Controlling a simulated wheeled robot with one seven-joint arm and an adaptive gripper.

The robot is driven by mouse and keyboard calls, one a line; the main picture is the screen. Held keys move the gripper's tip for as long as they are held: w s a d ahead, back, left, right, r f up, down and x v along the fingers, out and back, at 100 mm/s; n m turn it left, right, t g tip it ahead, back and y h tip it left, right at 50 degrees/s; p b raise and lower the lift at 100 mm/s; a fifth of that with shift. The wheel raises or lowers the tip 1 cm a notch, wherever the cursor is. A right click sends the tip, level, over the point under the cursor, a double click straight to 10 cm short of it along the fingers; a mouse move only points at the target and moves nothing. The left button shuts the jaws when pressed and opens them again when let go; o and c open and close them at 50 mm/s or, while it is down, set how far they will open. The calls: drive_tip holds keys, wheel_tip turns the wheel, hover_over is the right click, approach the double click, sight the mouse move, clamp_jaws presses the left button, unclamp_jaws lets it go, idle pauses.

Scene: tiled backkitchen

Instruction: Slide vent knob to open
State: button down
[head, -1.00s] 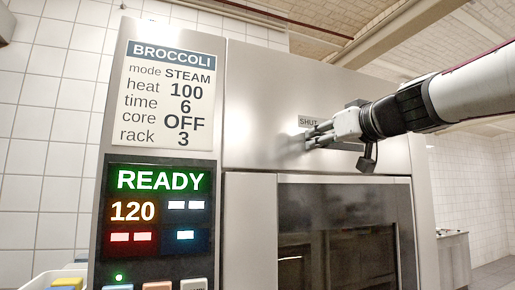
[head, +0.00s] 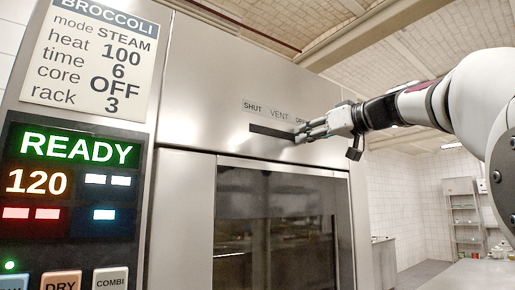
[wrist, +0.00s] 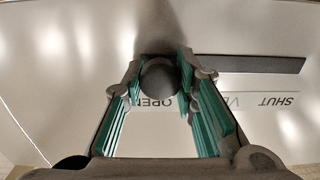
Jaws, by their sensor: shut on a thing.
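The vent knob (wrist: 158,78) is a dark round knob, seen between my gripper's green-padded fingers in the wrist view. My gripper (head: 306,131) is shut on it, with a finger on either side. In the head view the fingers mostly hide the knob. The dark slot (head: 270,131) runs out to the left of the fingers, under the SHUT and VENT words of the label (head: 278,114). The gripper is at the slot's right part, below the partly covered OPEN word. In the wrist view the label is upside down and the slot (wrist: 245,66) extends right of the knob.
The oven's glass door (head: 275,230) is below the slot. A control panel (head: 68,175) reading READY and 120 is at the left, under a BROCCOLI card (head: 95,55). Shelving (head: 463,215) stands at the far right.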

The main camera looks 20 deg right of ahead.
drive_tip(key=shift+d, duration=0.2)
drive_tip(key=c, duration=1.3)
unclamp_jaws()
drive_tip(key=shift+d, duration=0.1)
drive_tip(key=v, duration=1.1)
drive_tip(key=shift+s, duration=0.4)
